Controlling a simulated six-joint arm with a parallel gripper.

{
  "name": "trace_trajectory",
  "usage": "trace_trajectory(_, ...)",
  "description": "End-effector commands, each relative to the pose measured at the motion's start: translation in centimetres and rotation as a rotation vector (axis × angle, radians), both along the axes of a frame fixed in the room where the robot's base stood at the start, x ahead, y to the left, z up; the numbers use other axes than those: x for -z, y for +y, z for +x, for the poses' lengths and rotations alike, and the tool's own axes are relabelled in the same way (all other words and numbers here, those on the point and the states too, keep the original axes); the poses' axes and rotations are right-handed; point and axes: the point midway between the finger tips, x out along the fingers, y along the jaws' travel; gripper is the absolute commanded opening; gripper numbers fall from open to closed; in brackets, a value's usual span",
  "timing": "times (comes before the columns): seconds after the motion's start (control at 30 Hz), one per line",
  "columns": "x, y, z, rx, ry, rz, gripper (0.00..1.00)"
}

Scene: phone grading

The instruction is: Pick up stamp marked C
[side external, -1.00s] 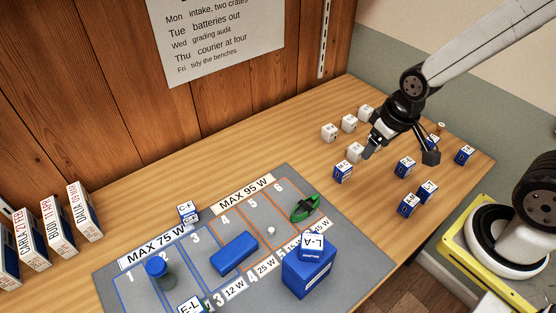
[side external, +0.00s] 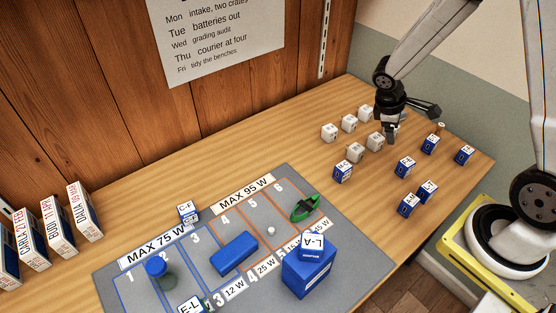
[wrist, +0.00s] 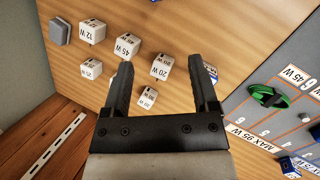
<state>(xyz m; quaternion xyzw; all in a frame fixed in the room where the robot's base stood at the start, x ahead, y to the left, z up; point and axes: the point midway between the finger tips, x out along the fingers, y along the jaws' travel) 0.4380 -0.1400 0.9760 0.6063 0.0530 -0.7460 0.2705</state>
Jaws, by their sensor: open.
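Two groups of small lettered blocks stand on the wooden bench. The blue ones have white tops, including blocks at the front (side external: 342,172), centre (side external: 405,167) and right (side external: 464,155). I cannot read a C on any of them. The white ones include a near block (side external: 355,152) and a far block (side external: 365,113); in the wrist view they read 12 W (wrist: 92,32), 45 W (wrist: 127,45) and 20 W (wrist: 162,67). My gripper (side external: 410,122) is open and empty, above the bench beside the white blocks. Its fingers hide part of the bench in the wrist view.
Labelled boxes (side external: 85,212) stand at the left.

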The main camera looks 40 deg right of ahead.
Motion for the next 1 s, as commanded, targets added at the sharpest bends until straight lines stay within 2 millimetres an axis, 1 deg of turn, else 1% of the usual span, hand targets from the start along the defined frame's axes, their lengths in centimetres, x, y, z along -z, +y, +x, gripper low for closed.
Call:
trace_trajectory(0.03, 0.8, -1.5, 0.2, -0.026, 0.041, -0.027, 0.76)
trace_trajectory(0.3, 3.8, -9.4, 0.9, -0.198, 0.256, -0.185, 0.76)
trace_trajectory(0.7, 8.7, -20.8, 0.6, -0.437, 0.577, -0.411, 0.76)
trace_trajectory(0.83, 10.2, -23.7, 0.3, -0.503, 0.666, -0.475, 0.76)
trace_trajectory(0.9, 10.8, -24.9, 0.2, -0.533, 0.703, -0.503, 0.76)
trace_trajectory(1.0, 11.4, -26.0, 0.1, -0.559, 0.74, -0.531, 0.76)
